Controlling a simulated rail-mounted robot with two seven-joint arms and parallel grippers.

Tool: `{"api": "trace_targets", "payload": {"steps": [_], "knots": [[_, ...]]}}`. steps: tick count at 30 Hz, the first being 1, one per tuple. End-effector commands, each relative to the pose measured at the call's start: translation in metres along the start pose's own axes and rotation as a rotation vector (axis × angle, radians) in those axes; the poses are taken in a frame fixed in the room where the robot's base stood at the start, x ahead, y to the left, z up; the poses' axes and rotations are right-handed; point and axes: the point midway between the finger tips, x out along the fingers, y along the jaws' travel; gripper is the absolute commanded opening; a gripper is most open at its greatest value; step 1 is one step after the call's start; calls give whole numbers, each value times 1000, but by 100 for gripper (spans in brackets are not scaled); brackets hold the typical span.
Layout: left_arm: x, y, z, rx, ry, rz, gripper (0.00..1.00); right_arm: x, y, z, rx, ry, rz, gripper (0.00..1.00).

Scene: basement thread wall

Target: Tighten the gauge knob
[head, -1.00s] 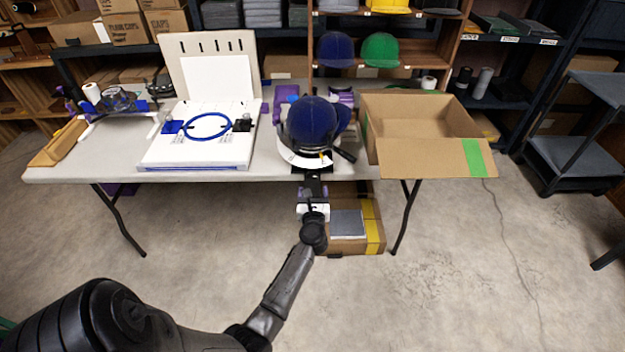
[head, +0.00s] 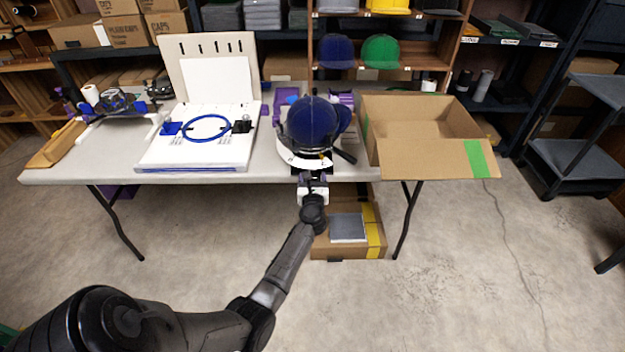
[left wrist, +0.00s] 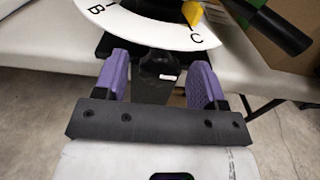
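A dark blue cap (head: 311,122) sits on a gauge at the table's front edge. The gauge's white dial (head: 303,157) carries letters, with B and C readable on it in the left wrist view (left wrist: 152,27). A yellow pointer (left wrist: 191,13) stands near C. A black handle (head: 344,156) sticks out at the gauge's right. My left gripper (head: 312,180) is just below and in front of the dial. Its purple fingers (left wrist: 160,82) are spread, with a dark part (left wrist: 157,77) between or beyond them; contact cannot be told. My right gripper is not in view.
A white board with a blue ring (head: 205,128) lies left of the gauge. An open cardboard box (head: 428,157) stands at the right, its flap over the table edge. Another box (head: 372,233) is on the floor under the table.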

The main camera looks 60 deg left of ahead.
Motion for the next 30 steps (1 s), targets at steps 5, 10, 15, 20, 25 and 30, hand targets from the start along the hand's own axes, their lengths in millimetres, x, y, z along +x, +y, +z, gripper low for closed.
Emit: {"api": "trace_targets", "payload": {"steps": [5, 10, 15, 20, 25, 30], "knots": [[0, 0, 0, 0, 0, 0, 47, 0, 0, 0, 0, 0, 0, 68], [0, 0, 0, 0, 0, 0, 31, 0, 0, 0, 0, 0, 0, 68], [0, 0, 0, 1, 0, 0, 19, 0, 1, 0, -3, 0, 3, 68], [0, 0, 0, 18, 1, 0, 19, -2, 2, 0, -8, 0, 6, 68], [0, -1, 2, 90, 2, -1, 19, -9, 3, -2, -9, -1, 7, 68], [0, -1, 2, 222, 2, -1, 19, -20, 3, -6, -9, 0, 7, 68]]}}
